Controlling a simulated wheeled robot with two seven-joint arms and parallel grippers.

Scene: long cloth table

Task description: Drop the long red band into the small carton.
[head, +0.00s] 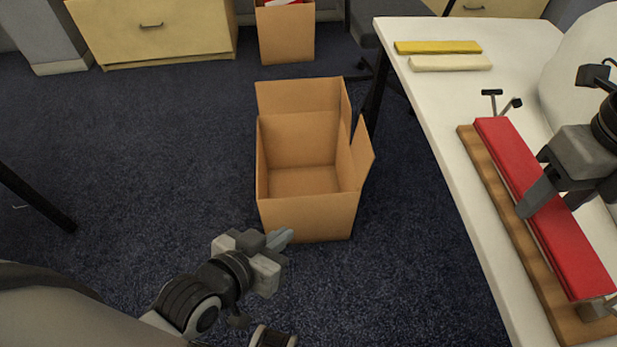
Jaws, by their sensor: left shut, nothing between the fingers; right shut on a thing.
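The long red band (518,170) lies lengthwise along a wooden board (478,165) on the white table. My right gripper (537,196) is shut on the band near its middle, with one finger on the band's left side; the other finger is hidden. Whether the band is clear of the board I cannot tell. An open, empty carton (305,218) stands on the floor left of the table, flaps up. Another carton (287,37) stands behind it, with something red and white inside. My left gripper (279,238) is shut and empty, in front of the near carton's lower left.
A yellow bar (438,47) and a cream bar (450,62) lie at the table's far end. A metal clamp (598,309) sits at the board's near end, and T-shaped handles (500,101) at its far end. Dark carpet lies open left of the near carton.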

